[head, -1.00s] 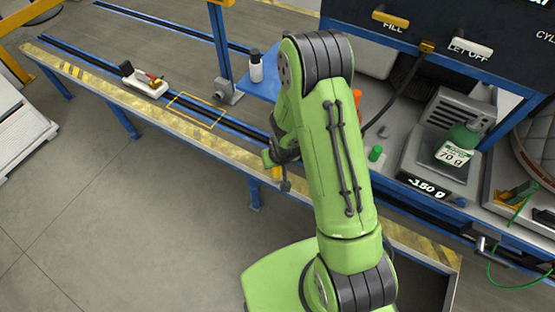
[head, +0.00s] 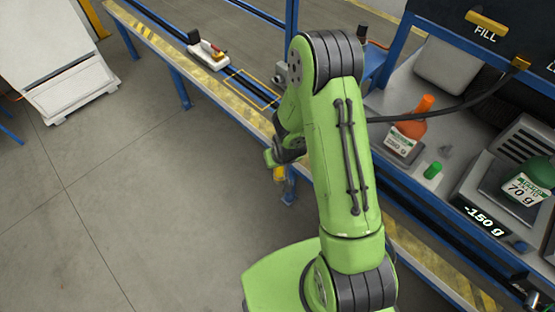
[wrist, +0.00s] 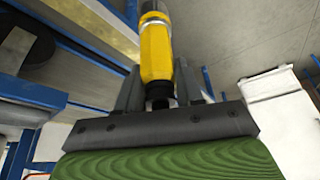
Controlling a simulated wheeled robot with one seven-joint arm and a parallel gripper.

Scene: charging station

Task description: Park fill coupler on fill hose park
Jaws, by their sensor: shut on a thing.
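The fill coupler, a yellow cylinder with a pale metal collar (wrist: 156,50), stands between the two dark fingers of my gripper (wrist: 157,88) in the wrist view. The gripper is shut on it. In the head view my gripper (head: 280,150) is mostly hidden by my arm, and a bit of the yellow coupler (head: 279,174) shows below it, over the bench's front edge. A black hose (head: 430,117) runs from a brass fitting (head: 521,63) under the FILL label and passes behind my arm. I cannot pick out the fill hose park.
The bench's striped front edge (head: 172,56) runs along my front. A white block (head: 208,55) sits on the rail.

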